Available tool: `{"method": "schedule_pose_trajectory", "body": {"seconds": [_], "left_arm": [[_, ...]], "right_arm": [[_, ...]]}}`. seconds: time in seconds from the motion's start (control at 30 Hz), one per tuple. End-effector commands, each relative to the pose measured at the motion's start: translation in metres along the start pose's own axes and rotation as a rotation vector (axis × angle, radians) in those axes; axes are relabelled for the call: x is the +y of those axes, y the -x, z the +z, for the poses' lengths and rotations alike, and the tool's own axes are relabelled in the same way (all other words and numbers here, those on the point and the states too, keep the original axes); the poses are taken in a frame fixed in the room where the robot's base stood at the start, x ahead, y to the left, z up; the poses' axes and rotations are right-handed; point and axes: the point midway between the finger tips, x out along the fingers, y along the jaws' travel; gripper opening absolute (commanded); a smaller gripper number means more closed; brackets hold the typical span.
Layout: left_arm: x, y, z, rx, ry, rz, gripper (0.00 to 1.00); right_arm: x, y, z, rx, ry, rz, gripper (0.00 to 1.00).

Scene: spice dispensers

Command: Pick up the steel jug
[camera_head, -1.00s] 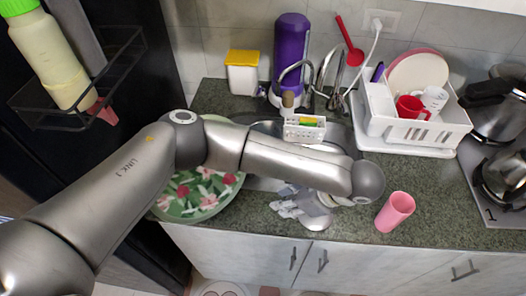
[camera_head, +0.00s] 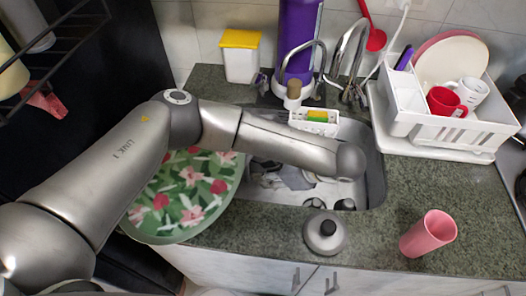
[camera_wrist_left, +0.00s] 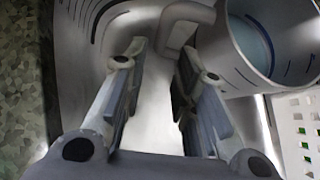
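In the left wrist view the steel jug (camera_wrist_left: 262,42) is a shiny cylinder with a bluish inside, seen at the upper right. Its grey curved handle (camera_wrist_left: 183,24) lies just beyond the fingertips. My left gripper (camera_wrist_left: 163,62) is open, with bare steel sink surface seen between its fingers. I see no clear contact with the handle. In the head view my left forearm covers much of the sink, and the gripper and jug there are largely hidden. My right gripper is not in view.
The sink (camera_head: 376,178) has a white caddy (camera_head: 300,124) at its back. A green floral plate (camera_head: 163,226) is at the left. A dish rack (camera_head: 450,132) is at the right.

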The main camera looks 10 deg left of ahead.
Motion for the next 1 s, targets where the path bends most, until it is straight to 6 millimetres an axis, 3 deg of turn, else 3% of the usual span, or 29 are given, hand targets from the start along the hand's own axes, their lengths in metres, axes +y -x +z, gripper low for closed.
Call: {"method": "schedule_pose_trajectory", "body": {"seconds": [0.17, 0.53, 0.83, 1.0], "left_arm": [[0.000, -0.018, 0.000, 0.000, 0.001, 0.000, 0.27], [0.002, -0.063, 0.004, -0.002, 0.002, 0.000, 0.27], [0.002, -0.071, 0.003, -0.001, 0.000, -0.002, 0.27], [0.002, -0.071, 0.003, -0.001, 0.001, -0.002, 0.07]], "right_arm": [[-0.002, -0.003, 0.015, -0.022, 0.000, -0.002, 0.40], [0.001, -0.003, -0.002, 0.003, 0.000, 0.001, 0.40], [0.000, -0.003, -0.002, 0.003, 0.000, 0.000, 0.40], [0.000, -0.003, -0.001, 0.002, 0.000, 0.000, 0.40]]}}
